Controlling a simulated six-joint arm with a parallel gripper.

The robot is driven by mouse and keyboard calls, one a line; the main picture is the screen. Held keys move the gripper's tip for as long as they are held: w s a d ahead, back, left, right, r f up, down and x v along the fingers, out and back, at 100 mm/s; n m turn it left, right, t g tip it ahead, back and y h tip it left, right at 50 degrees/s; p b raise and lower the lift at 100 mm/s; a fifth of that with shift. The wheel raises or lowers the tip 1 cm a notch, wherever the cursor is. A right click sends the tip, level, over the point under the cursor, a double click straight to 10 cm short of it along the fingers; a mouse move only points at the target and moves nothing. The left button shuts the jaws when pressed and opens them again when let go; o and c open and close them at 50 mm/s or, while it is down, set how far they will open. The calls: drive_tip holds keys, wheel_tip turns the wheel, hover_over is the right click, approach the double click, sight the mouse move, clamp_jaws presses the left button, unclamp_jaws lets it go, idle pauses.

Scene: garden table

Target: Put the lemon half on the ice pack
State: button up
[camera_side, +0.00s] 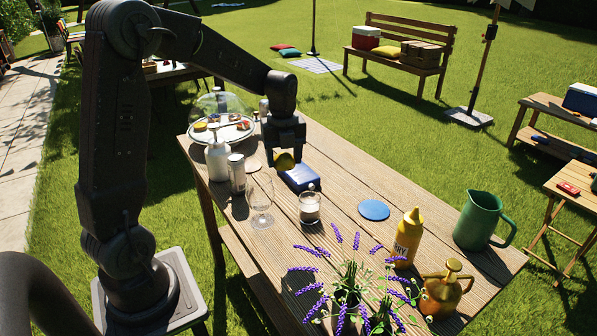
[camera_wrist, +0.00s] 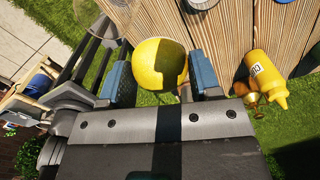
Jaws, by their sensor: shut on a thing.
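The yellow lemon half (camera_side: 285,161) is between the fingers of my gripper (camera_side: 286,150) in the side view. My gripper is shut on it, and the lemon half also shows large between the two fingers in the wrist view (camera_wrist: 160,64). The ice pack (camera_side: 303,179), a flat blue block, lies on the wooden table just below and to the right of the lemon half in the side view. The lemon half appears held above the table; the exact gap to the ice pack is hard to tell. I cannot make out the ice pack in the wrist view.
A glass-domed plate of food (camera_side: 232,133), a white pump bottle (camera_side: 217,160), a shaker (camera_side: 237,174) and a wine glass (camera_side: 260,198) stand left of the ice pack. A candle jar (camera_side: 310,209) stands close in front. A blue disc (camera_side: 374,210) lies to the right.

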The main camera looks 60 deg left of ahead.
drive_tip(key=w+a, duration=0.3)
drive_tip(key=a, duration=1.5)
drive_tip(key=m, duration=0.1)
hover_over(301, 182)
drive_tip(key=f, duration=1.2)
drive_tip(key=shift+s+a+f, duration=0.1)
drive_tip(key=shift+s+a, duration=0.1)
drive_tip(key=shift+s, duration=0.05)
drive_tip(key=shift+w+d+f, duration=0.2)
drive_tip(key=shift+w+f, duration=0.05)
drive_tip(key=shift+f, duration=1.9)
drive_tip(key=shift+f, duration=0.15)
drive_tip(key=o, duration=0.9)
